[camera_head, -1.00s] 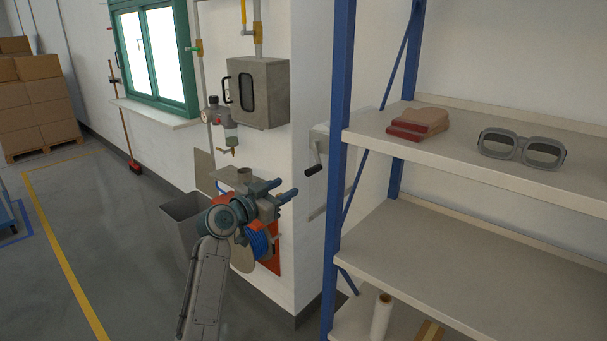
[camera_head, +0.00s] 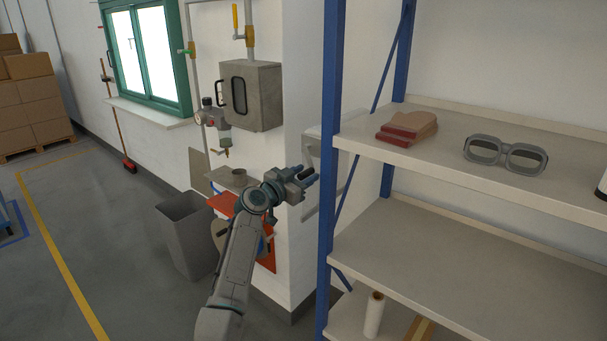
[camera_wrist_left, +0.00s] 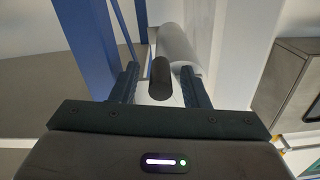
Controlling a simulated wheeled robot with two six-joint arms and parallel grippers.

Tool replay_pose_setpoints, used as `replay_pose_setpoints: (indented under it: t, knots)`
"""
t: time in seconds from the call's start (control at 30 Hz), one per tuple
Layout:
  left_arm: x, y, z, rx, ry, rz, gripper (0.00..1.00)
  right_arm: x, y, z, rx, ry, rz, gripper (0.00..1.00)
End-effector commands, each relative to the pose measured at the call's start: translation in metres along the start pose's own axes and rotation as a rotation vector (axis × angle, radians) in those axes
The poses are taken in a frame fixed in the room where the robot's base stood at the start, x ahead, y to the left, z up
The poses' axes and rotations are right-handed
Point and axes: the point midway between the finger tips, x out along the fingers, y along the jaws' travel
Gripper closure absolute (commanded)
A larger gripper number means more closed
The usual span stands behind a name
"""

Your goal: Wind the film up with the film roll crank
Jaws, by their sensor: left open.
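My left gripper (camera_head: 307,176) is open by the corner of the white wall, in front of the film roll crank. The crank's black handle (camera_wrist_left: 160,70) stands between the two open fingers in the left wrist view, with a gap visible on either side. In the head view the crank is mostly hidden behind the gripper. A white film roll (camera_wrist_left: 178,48) shows just beyond the handle in the wrist view. My right gripper is not in view.
A blue-posted shelf (camera_head: 470,262) stands close on the right, holding dark red-brown folded items (camera_head: 408,128) and goggles (camera_head: 505,154). A grey wall cabinet (camera_head: 252,96) hangs up left of the gripper. A grey bin (camera_head: 188,232) stands below left. Open floor lies further left.

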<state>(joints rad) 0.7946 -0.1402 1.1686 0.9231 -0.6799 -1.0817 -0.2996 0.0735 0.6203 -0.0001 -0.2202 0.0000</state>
Motion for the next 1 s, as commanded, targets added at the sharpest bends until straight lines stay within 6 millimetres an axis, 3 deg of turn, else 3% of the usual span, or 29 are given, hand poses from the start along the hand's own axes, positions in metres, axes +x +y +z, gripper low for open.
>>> replay_pose_setpoints:
  t: [0.23,0.43,0.67,1.0]
  knots:
    - [0.0,0.0,0.0,0.0,0.0,0.0,0.6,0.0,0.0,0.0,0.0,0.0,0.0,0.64]
    - [0.0,0.0,0.0,0.0,0.0,0.0,1.0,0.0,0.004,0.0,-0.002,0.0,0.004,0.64]
    - [0.0,0.001,0.0,-0.013,-0.001,0.0,1.0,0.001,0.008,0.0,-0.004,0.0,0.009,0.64]
    - [0.0,0.014,-0.012,-0.271,0.0,0.0,1.0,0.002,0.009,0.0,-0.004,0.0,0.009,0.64]
